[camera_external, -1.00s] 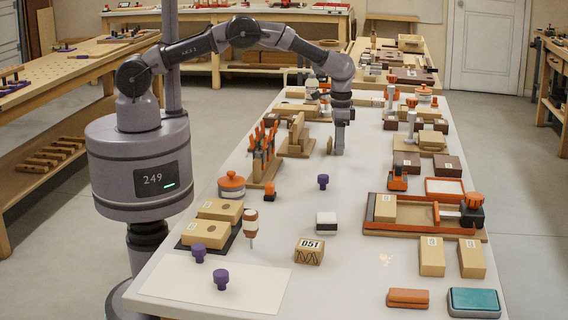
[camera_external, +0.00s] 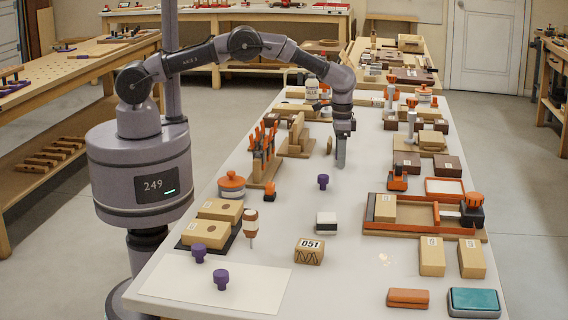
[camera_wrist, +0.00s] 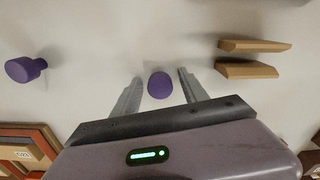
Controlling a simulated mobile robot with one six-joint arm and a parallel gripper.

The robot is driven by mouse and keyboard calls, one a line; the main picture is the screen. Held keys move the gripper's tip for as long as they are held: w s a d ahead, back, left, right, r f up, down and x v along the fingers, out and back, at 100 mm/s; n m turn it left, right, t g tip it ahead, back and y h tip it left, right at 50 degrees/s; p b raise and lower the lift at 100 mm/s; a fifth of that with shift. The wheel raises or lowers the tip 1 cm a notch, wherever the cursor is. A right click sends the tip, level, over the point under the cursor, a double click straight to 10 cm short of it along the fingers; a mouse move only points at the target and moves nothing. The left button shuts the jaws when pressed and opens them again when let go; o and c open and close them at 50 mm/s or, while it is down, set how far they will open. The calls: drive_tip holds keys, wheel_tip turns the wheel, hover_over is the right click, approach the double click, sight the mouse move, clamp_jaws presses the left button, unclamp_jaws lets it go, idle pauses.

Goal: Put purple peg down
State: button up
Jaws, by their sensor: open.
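My gripper (camera_external: 341,162) is low over the middle of the bench, fingers pointing down. In the wrist view my gripper (camera_wrist: 157,85) is open, with a purple peg (camera_wrist: 159,85) between its fingers and gaps on both sides. That peg's head is seen from above; its lower part is hidden, and I cannot tell its height over the bench. The external view does not show it. A second purple peg (camera_external: 323,181) stands on the bench near the gripper; a purple peg (camera_wrist: 25,68) also stands at the left in the wrist view.
A tan wooden stand (camera_external: 297,140) is left of the gripper. A red-edged tray (camera_external: 400,229) is at the right. Bare bench surrounds the second peg.

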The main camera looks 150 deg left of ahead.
wheel_tip(320, 180, up, 11)
drive_tip(key=p, duration=0.5)
drive_tip(key=w+d+r+m+y, duration=0.1)
drive_tip(key=w+d+r+m, duration=0.1)
drive_tip(key=w+d+r, duration=0.45)
drive_tip(key=w+d+r+m+y, duration=0.15)
drive_tip(key=w+d+r, duration=0.25)
drive_tip(key=d+r, duration=0.55)
drive_tip(key=s+d+r+m+t, duration=0.1)
drive_tip(key=d+r+m, duration=0.3)
drive_tip(key=d, duration=0.6)
drive_tip(key=s+d+r+m+t, duration=0.1)
drive_tip(key=s+d+r+t, duration=0.1)
drive_tip(key=d+r, duration=0.55)
drive_tip(key=s+d+m+t, duration=0.1)
drive_tip(key=s+d+m, duration=0.1)
drive_tip(key=s+d, duration=0.2)
drive_tip(key=s+d+f+m, duration=0.1)
drive_tip(key=s+d, duration=0.4)
drive_tip(key=d, duration=0.5)
drive_tip(key=shift+m+t, duration=0.4)
drive_tip(key=shift+m, duration=0.45)
drive_tip(key=shift+o, duration=0.6)
drive_tip(key=s+d+f+m+t, duration=0.1)
drive_tip(key=s+d+f+m, duration=0.1)
drive_tip(key=s, duration=0.3)
drive_tip(key=shift+d+f, duration=0.45)
drive_tip(key=shift+d, duration=0.3)
drive_tip(key=shift+s+d+f+h, duration=0.15)
drive_tip(key=shift+f+h, duration=0.1)
